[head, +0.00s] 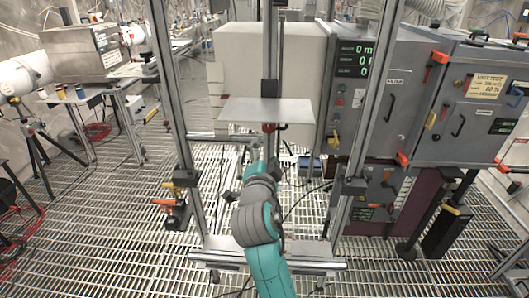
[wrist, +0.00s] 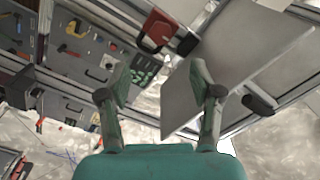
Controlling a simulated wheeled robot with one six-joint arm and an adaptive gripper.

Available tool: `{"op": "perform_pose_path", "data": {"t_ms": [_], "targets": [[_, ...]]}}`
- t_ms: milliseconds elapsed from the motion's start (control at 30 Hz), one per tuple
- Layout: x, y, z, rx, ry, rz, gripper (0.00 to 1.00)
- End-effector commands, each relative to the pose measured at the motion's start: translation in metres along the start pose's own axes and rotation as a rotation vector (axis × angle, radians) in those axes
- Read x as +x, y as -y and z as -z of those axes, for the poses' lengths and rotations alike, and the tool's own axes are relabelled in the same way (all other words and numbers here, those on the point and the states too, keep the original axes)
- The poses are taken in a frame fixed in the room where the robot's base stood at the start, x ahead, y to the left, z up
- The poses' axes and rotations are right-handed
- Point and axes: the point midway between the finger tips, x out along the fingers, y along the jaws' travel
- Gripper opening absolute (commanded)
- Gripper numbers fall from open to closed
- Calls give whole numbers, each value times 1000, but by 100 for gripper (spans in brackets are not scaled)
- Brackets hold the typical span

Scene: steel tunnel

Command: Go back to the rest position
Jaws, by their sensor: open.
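My gripper (wrist: 160,80) is open in the wrist view, its two fingers spread with nothing between them. In the head view my teal arm reaches forward and up between two metal posts. The gripper is hard to make out there, below a flat grey plate (head: 266,111). In the wrist view the plate (wrist: 235,65) lies behind the right finger; I cannot tell how far apart they are. A red clamp or handle (wrist: 157,30) shows above the fingers, and a red part (head: 268,127) shows under the plate in the head view.
Metal posts (head: 174,110) and (head: 370,100) stand on both sides of my arm, joined by a low crossbar (head: 225,252). Grey cabinets (head: 465,100) stand at right. A small table (head: 90,97) and a tripod (head: 38,145) are at left. The grated floor (head: 115,225) is open at left.

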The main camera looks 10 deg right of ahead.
Motion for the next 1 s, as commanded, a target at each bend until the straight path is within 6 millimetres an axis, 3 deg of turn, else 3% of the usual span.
{"op": "perform_pose_path", "data": {"t_ms": [167,367,700,1000], "targets": [[-2,-8,-4,-17,8,1,65],[-26,-61,-27,-133,68,11,65],[-103,-169,-63,-378,199,60,65],[-190,-244,-72,-549,292,107,65]]}}
